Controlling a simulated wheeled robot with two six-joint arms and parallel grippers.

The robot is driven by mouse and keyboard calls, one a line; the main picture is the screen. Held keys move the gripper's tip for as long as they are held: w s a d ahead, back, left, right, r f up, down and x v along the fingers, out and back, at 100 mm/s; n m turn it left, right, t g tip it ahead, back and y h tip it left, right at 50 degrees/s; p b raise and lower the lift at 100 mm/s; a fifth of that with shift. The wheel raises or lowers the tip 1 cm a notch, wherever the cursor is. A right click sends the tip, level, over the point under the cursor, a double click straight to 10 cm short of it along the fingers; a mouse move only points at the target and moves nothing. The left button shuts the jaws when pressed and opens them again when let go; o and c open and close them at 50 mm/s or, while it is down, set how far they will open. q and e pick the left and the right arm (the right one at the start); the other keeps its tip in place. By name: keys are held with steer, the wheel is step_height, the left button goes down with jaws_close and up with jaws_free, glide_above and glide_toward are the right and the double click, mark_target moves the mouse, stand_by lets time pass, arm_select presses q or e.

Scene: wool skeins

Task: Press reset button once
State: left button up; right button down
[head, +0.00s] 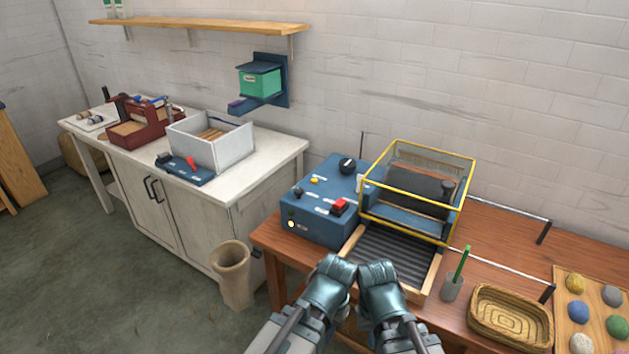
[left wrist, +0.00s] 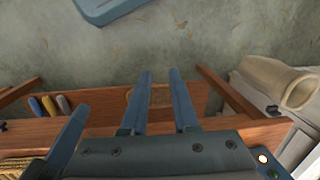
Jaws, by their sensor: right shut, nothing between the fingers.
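The blue control box (head: 322,208) stands on the left end of the wooden table. Its top has a yellow button (head: 315,180), a red switch (head: 339,206) and black knobs (head: 347,165); the small labels are unreadable, so I cannot tell which is reset. A small lamp (head: 291,224) glows on its front. My left gripper (head: 337,268) and right gripper (head: 378,270) are side by side near the table's front edge, apart from the controls. In the left wrist view the left fingers (left wrist: 160,72) are apart and empty. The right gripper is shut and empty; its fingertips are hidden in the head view.
A yellow-framed clear guard (head: 420,150) covers the machine right of the box, behind a ridged tray (head: 396,262). A green pen in a cup (head: 451,288), a woven basket (head: 510,320) and a board of wool balls (head: 560,340) lie right. A tan bin (head: 232,275) stands left.

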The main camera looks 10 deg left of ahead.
arm_select(q)
jaws_close()
stand_by(1.2)
